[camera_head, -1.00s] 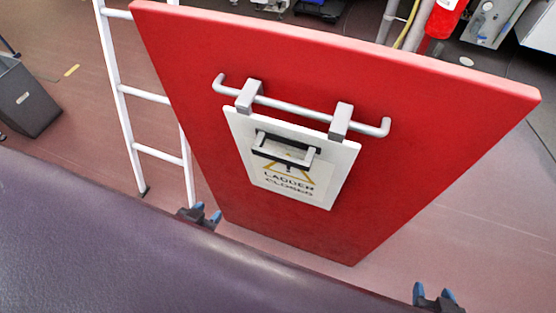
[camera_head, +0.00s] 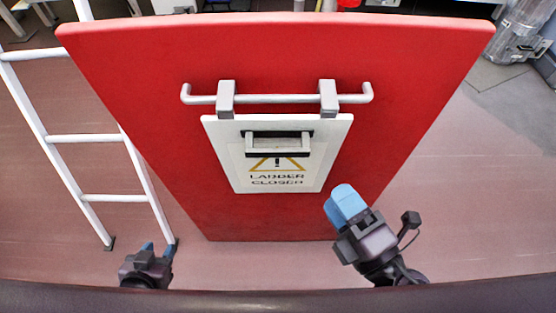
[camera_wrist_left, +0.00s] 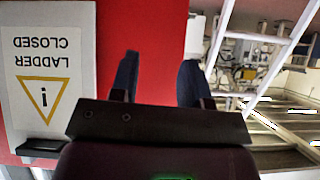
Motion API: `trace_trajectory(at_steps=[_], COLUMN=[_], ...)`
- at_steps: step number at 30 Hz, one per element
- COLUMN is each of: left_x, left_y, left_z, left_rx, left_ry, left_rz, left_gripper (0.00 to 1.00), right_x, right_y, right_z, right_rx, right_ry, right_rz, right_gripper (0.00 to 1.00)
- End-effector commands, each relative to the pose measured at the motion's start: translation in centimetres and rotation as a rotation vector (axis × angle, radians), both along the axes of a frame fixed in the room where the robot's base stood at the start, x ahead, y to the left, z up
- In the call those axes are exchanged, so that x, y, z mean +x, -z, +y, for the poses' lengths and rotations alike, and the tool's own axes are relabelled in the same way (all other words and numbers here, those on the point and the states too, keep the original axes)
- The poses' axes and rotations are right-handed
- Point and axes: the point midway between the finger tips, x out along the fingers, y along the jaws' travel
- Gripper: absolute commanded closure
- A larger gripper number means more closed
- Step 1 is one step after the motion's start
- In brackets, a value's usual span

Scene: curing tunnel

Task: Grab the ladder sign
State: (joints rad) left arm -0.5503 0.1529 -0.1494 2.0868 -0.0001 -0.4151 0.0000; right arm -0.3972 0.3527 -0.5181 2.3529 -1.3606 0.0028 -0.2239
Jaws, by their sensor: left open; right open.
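The ladder sign (camera_head: 231,172) is a white plate with a yellow warning triangle and the words "LADDER CLOSED". It hangs by two grey hooks from a white rail (camera_head: 275,99) on a red panel (camera_head: 410,80). A handle (camera_head: 277,143) juts from the sign's upper part. In the left wrist view the sign (camera_wrist_left: 80,75) appears upside down at the left. My left gripper (camera_head: 158,249) is open and empty, low and left of the sign. My right gripper (camera_head: 345,203) is open, just below and right of the sign's lower right corner; its blue fingers overlap in this view.
A white ladder (camera_head: 85,138) stands left of the panel, close to my left gripper. A grey metal machine (camera_head: 520,35) is at the far right. Reddish floor (camera_head: 450,180) right of the panel is clear.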

Motion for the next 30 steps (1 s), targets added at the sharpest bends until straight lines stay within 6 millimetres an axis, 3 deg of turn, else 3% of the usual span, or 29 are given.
trace_trajectory(at_steps=[10, 20, 30], left_x=[0.6, -0.8, -0.3], left_y=[-3.1, -2.4, -4.1], left_z=[0.0, 0.3, 0.4], left_rx=[-0.006, -0.006, -0.005], left_ry=[-0.009, -0.020, -0.020], left_rz=[-0.043, -0.013, -0.034], left_gripper=[0.57, 0.57, 0.57], right_x=[2.5, 4.7, 8.1], right_y=[-1.3, -1.0, -1.7], right_z=[1.8, 3.0, 4.1], right_rx=[-0.023, -0.019, -0.020], right_ry=[-0.013, -0.010, -0.011], right_rz=[-0.030, -0.019, -0.022], right_gripper=[0.47, 0.47, 0.47])
